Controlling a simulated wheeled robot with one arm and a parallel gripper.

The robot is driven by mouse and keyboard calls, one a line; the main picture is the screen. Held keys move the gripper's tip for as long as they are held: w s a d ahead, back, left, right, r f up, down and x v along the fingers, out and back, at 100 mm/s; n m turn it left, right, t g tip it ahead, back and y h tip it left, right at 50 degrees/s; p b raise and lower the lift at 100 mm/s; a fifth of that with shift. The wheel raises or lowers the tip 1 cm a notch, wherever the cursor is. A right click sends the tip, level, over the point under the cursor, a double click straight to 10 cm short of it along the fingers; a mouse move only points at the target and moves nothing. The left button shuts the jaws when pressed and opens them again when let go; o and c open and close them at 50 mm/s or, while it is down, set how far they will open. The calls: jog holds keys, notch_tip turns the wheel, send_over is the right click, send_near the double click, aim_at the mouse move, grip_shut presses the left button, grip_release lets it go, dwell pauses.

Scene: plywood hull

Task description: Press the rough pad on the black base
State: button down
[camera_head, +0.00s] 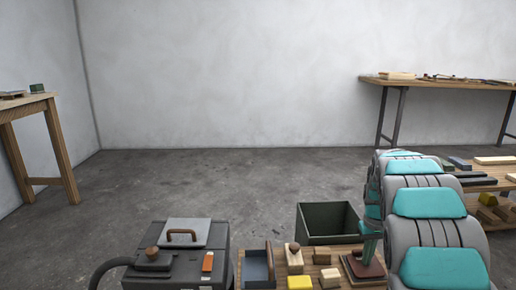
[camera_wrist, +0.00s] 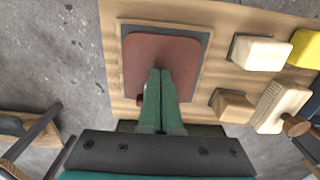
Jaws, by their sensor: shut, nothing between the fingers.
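The rough pad is a reddish-brown, rounded square (camera_wrist: 165,48) in the wrist view, lying on a thin black base (camera_wrist: 205,45) that shows as a dark border around it. Both lie within a light wooden frame on a wooden board. In the head view the pad (camera_head: 372,268) is partly hidden by my gripper and arm. My gripper (camera_wrist: 160,72) has green fingers, shut together and empty, with the tips over the lower middle of the pad. It also shows in the head view (camera_head: 369,260). I cannot tell whether the tips touch the pad.
Wooden blocks (camera_wrist: 260,53) and a yellow block (camera_wrist: 305,48) stand right of the pad. In the head view, a dark green bin (camera_head: 328,238) stands behind the board, and a dark grey machine with a hose (camera_head: 180,265) stands left. Open floor (camera_head: 240,185) lies beyond.

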dwell(0.3)
jog(key=shift+r+p, duration=1.15)
jog(key=shift+r, duration=2.3)
jog(key=s+a+r, duration=0.3)
jog(key=s+a, duration=0.3)
jog(key=s, duration=0.4)
jog(key=s+a+r, duration=0.2)
jog(key=s+a, duration=0.3)
jog(key=s, duration=0.5)
jog(key=s+a+f+g, duration=0.1)
jog(key=s+a, duration=0.2)
jog(key=s, duration=0.7)
jog(key=s+a+f, duration=0.2)
jog(key=s+a, duration=0.1)
jog(key=s, duration=0.8)
jog(key=shift+a+f+g, duration=0.2)
jog(key=shift+f+g, duration=0.1)
jog(key=shift+g, duration=0.1)
jog(key=shift+d, duration=0.1)
